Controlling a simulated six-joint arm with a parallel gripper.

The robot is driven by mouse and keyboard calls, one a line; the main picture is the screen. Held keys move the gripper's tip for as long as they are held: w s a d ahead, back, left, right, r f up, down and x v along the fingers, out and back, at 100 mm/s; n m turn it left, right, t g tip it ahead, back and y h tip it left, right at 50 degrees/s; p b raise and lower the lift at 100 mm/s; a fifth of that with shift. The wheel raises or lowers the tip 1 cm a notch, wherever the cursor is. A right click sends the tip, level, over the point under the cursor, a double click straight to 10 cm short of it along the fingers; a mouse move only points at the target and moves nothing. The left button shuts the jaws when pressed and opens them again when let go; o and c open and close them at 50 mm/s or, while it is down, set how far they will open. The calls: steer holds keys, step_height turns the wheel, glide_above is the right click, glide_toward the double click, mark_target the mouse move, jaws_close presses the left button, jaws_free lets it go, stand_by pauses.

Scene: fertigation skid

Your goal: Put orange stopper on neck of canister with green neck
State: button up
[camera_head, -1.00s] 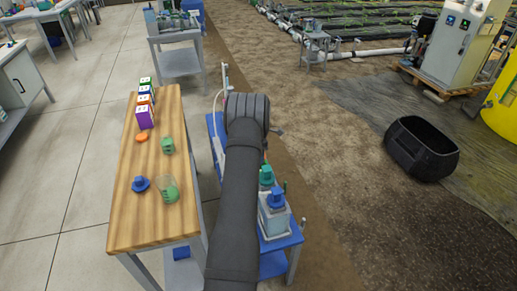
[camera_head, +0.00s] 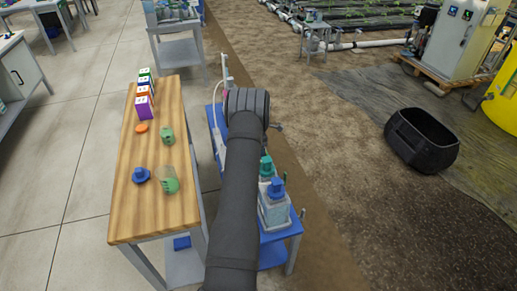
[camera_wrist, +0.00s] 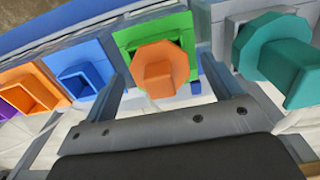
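The orange stopper (camera_wrist: 163,69), an octagonal flange with a block-shaped knob, is over the green neck (camera_wrist: 182,25) of a canister in the wrist view. Its flange covers most of the opening; whether it is fully seated I cannot tell. My gripper (camera_wrist: 165,62) has its two fingers apart, one on each side of the stopper, with visible gaps to the knob. In the head view my arm hides the gripper, this stopper and the green neck.
A teal stopper (camera_wrist: 272,55) sits close on the right. Open blue (camera_wrist: 80,75), orange (camera_wrist: 35,88) and purple necks lie left. In the head view, canisters with teal (camera_head: 266,165) and blue (camera_head: 277,188) stoppers stand beside my arm. The wooden table (camera_head: 150,215) holds loose items.

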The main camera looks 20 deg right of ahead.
steer(key=shift+r, duration=0.15)
step_height(320, 180, up, 17)
stand_by(0.5)
step_height(320, 180, down, 17)
steer(key=shift+f, duration=0.1)
steer(key=shift+r, duration=0.45)
stand_by(0.5)
